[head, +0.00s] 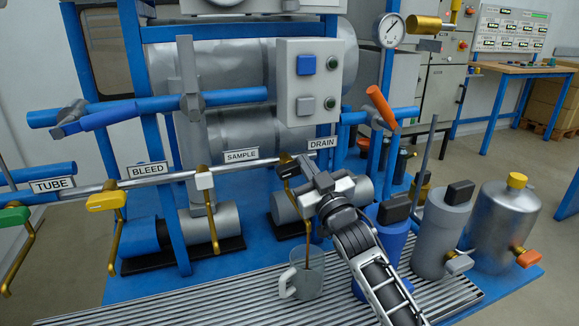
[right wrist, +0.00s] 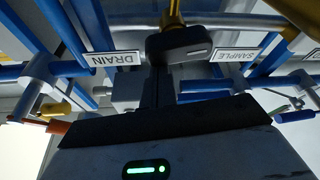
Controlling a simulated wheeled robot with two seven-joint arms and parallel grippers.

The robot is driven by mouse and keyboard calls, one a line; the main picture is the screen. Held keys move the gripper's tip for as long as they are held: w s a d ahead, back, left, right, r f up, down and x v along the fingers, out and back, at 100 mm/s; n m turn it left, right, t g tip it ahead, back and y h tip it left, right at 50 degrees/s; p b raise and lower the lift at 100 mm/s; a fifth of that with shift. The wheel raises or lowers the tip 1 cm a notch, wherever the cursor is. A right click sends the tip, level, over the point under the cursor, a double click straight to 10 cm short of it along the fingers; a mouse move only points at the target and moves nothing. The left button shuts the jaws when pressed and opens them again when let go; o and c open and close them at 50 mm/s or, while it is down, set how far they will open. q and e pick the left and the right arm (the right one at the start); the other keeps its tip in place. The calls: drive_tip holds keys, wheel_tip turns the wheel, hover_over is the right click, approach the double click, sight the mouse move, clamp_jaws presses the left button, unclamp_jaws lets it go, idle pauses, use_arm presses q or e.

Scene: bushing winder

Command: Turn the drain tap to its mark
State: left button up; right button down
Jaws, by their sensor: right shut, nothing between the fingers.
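The drain tap (head: 284,160) is on the pipe by the DRAIN label (head: 322,143), largely hidden behind my right gripper (head: 308,172). In the right wrist view its dark handle (right wrist: 180,42) lies crosswise with a pale mark near one end, under a brass stem. My right gripper is shut and empty, its tips close to the handle; I cannot tell whether they touch. Its fingers (right wrist: 157,88) show end-on in the right wrist view. A brownish spout or stream (head: 307,228) runs down to a grey mug (head: 302,276). My left gripper is out of view.
Along the same pipe are the green tube tap (head: 14,215), yellow bleed tap (head: 106,201) and white sample tap (head: 204,181). A switch box (head: 308,82) is above. An orange-handled lever (head: 381,107) and several canisters, including a silver one (head: 503,225), stand right.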

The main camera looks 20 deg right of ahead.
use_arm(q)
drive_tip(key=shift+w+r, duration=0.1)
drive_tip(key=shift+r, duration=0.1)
use_arm(e)
drive_tip(key=shift+d+f, duration=0.1)
drive_tip(key=shift+f, duration=0.05)
idle(0.5)
